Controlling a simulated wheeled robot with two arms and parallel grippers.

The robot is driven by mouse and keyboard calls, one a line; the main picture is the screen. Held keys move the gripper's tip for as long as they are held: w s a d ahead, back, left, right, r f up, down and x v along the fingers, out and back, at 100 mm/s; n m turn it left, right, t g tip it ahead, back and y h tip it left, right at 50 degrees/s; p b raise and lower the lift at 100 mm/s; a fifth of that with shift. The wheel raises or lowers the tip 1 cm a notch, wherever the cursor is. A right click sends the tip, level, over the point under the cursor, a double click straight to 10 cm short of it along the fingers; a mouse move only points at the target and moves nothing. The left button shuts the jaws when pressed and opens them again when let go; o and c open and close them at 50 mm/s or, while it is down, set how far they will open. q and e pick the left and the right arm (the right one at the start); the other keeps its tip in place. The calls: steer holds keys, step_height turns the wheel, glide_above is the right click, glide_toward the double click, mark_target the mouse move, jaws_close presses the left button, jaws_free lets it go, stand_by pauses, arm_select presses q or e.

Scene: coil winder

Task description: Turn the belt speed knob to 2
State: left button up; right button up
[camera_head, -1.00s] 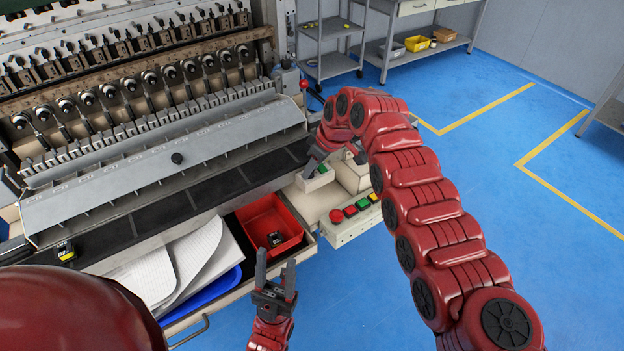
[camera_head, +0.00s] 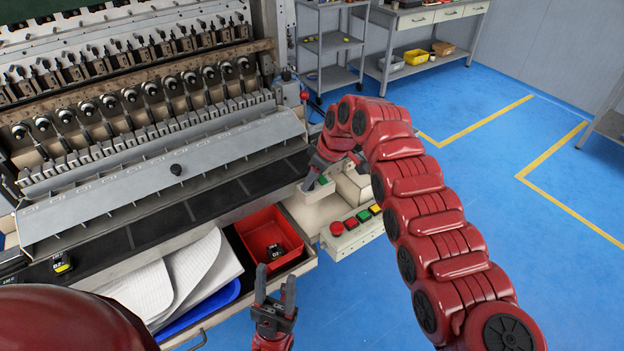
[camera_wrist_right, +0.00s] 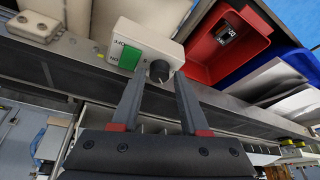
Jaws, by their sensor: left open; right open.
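In the right wrist view the black belt speed knob (camera_wrist_right: 159,70) sits on a small white control box (camera_wrist_right: 151,40), beside a green switch (camera_wrist_right: 125,54). My right gripper (camera_wrist_right: 155,82) is open, with its two fingers pointing at the box and the knob between the fingertips in the picture. I cannot tell whether they touch it, and the knob's number marks are too small to read. In the head view the right gripper (camera_head: 314,180) is by the box, mostly hidden behind its own arm. My left gripper (camera_head: 274,291) is open and empty in front of the drawer.
A red bin (camera_head: 265,232) holding a small black item stands in the drawer, near white papers (camera_head: 190,265) and a blue tray (camera_head: 205,308). A panel with red, green and yellow buttons (camera_head: 350,223) is right of it. The winder (camera_head: 150,100) fills the left; open blue floor lies right.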

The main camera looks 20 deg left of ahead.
steer(key=b+v, duration=0.2)
steer(key=v, duration=1.4)
steer(key=shift+d+r+b, duration=0.25)
steer(key=shift+r+b, duration=0.05)
steer(key=shift+b, duration=0.1)
